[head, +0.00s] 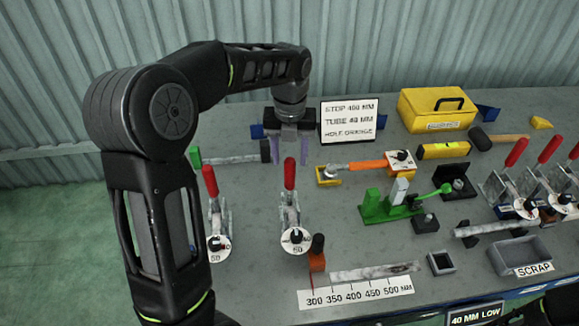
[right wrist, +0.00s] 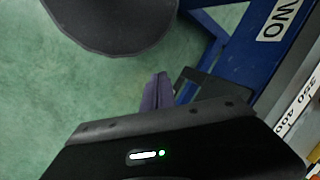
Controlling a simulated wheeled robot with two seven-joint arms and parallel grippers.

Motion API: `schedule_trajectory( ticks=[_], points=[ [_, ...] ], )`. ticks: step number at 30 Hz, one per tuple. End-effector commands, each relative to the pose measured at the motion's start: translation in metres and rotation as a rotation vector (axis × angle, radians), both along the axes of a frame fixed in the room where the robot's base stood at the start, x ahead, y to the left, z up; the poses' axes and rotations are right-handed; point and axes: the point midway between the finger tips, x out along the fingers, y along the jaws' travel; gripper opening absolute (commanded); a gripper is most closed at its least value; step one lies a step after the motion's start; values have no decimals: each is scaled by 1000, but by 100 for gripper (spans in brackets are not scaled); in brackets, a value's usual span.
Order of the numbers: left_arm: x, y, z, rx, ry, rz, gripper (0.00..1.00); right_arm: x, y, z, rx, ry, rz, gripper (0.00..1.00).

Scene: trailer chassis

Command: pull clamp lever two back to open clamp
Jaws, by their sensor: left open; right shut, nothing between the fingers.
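Two toggle clamps with upright red levers stand on the grey bench in the head view: one lever at the left (head: 210,180) and one near the middle (head: 289,173). Each clamp has a round white dial at its base. I cannot read which lever is number two. My left gripper (head: 290,150) is open, its two purple fingers pointing down. The middle lever's tip shows between the fingertips; whether they reach around it or hang behind it is unclear. My right gripper (right wrist: 157,92) shows in the right wrist view, shut and empty, over the green floor beside a blue frame.
More red-levered clamps (head: 517,152) stand at the right. A sign (head: 348,121), a yellow toolbox (head: 437,108) and a green fixture (head: 388,208) are behind and right. A ruler strip (head: 356,292) and scrap bin (head: 518,257) lie near the front edge.

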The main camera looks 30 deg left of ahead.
Motion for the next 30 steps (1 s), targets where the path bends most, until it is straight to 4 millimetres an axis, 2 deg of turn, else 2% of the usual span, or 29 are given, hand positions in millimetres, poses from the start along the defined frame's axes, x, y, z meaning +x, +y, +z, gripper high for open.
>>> schedule_trajectory(
  ticks=[11, 24, 30],
  points=[
    [0, 0, -7, 0, 1, 2, 48, 0, 0, -5, 1, -1, 0, 0],
    [0, 0, -69, 0, 1, 2, 48, 3, 5, -52, 13, -22, 3, 0],
    [0, 0, -79, 0, -1, 2, 48, 5, 6, -57, 16, -27, 5, 0]
  ],
)
